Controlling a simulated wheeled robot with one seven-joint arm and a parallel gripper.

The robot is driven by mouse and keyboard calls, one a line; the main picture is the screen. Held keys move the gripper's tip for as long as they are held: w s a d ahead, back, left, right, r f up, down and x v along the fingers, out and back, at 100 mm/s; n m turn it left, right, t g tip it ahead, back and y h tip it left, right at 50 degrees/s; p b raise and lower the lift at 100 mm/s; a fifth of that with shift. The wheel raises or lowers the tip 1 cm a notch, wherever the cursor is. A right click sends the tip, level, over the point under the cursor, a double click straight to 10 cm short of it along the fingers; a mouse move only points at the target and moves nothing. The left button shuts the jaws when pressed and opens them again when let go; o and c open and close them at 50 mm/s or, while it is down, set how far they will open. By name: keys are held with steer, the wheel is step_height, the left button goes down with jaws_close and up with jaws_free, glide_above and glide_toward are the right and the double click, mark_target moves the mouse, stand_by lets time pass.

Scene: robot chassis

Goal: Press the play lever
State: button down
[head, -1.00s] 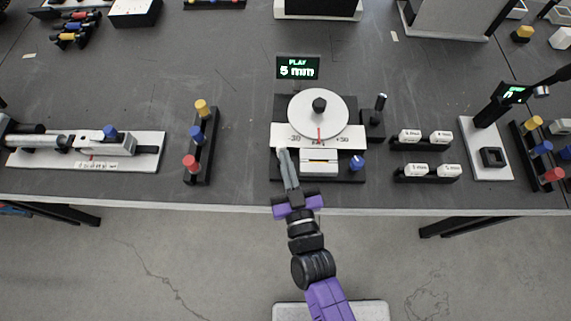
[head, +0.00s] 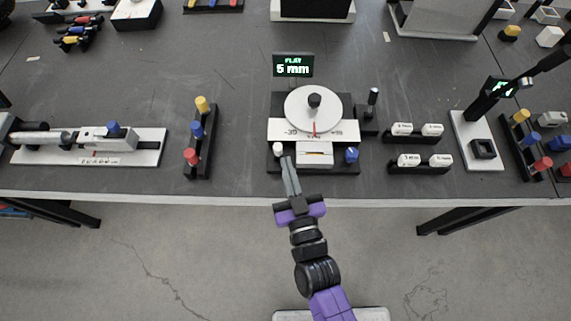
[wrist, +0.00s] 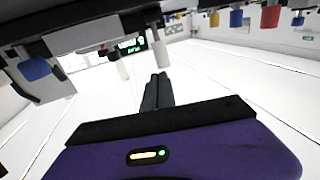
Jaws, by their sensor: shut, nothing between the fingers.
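The dial device (head: 313,125) stands near the table's front edge, with a white round plate, a scale and a red pointer. A short white-topped lever (head: 278,149) stands at its front left and a blue knob (head: 351,155) at its front right. None is readably labelled as the play lever. My gripper (head: 288,161) is shut and empty, its tips just in front and right of the white-topped lever in the head view, apparently apart from it.
A display (head: 293,65) behind the device reads "5 mm". A black post (head: 373,97) stands at its right. A rack of coloured knobs (head: 198,135) stands left, and labelled white blocks (head: 410,160) sit right. Bare table lies between the rack and the device.

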steer(key=r+b+v, duration=0.1)
steer(key=v, duration=0.7)
steer(key=shift+s+r, duration=0.3)
steer(key=shift+s, duration=0.1)
steer(key=shift+d, duration=0.15)
stand_by(0.4)
steer(key=s+d+r+m+g+h, duration=0.1)
steer(key=s+d+r, duration=0.3)
steer(key=s+d, duration=0.4)
steer(key=s+d+r+m+g+h, duration=0.1)
steer(key=s+d+r+g+h, duration=0.1)
steer(key=s+d+r, duration=0.3)
steer(key=s+d+h, duration=0.1)
steer(key=s+d, duration=0.2)
steer(key=s, duration=0.2)
steer(key=shift+s+d+m, duration=0.15)
steer(key=shift+d+m, duration=0.25)
steer(key=c, duration=2.2)
jaws_free()
